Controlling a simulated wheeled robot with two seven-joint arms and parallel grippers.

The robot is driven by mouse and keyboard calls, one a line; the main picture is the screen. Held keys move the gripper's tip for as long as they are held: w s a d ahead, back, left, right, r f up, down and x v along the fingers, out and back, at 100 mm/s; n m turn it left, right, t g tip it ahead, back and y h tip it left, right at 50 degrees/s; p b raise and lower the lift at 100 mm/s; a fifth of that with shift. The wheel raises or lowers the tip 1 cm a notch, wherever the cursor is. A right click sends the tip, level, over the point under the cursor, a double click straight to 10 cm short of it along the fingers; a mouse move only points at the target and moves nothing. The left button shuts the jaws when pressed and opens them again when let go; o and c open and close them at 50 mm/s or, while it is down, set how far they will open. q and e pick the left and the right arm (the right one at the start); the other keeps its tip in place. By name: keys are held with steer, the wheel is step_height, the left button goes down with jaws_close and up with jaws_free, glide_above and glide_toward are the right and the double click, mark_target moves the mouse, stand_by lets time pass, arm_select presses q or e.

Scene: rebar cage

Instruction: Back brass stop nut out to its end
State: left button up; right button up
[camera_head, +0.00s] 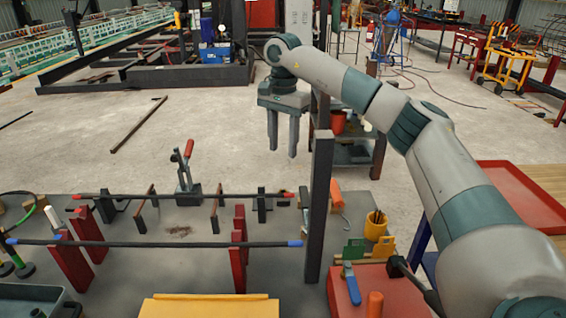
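My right gripper (283,150) hangs with its fingers pointing down, above and beyond the back of the grey bench (180,270). Its two fingers are apart with nothing between them, so it is open and empty. I cannot make out a brass stop nut for certain. Two dark bars lie across the bench on stands: the rear bar (170,197) has red ends, and the front bar (150,243) has blue ends. A toggle clamp (187,180) with a red handle stands behind the rear bar. My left gripper is not in view.
A dark upright post (318,205) stands at the bench's right, below the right arm. Near it are a yellow cup (375,226), an orange cylinder (337,194) and a red block (385,290) with tools. A yellow plate (210,307) lies at the front.

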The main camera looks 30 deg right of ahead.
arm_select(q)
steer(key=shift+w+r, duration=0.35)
arm_select(e)
step_height(320, 180, up, 4)
steer(key=shift+f, duration=0.25)
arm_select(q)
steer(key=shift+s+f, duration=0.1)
arm_select(e)
steer(key=shift+r, duration=0.1)
arm_select(q)
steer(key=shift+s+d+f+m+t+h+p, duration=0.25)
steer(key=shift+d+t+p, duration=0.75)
steer(key=shift+p, duration=1.55)
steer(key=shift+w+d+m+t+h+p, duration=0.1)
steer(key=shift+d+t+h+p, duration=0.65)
steer(key=shift+p, duration=1.75)
arm_select(e)
step_height(320, 180, up, 10)
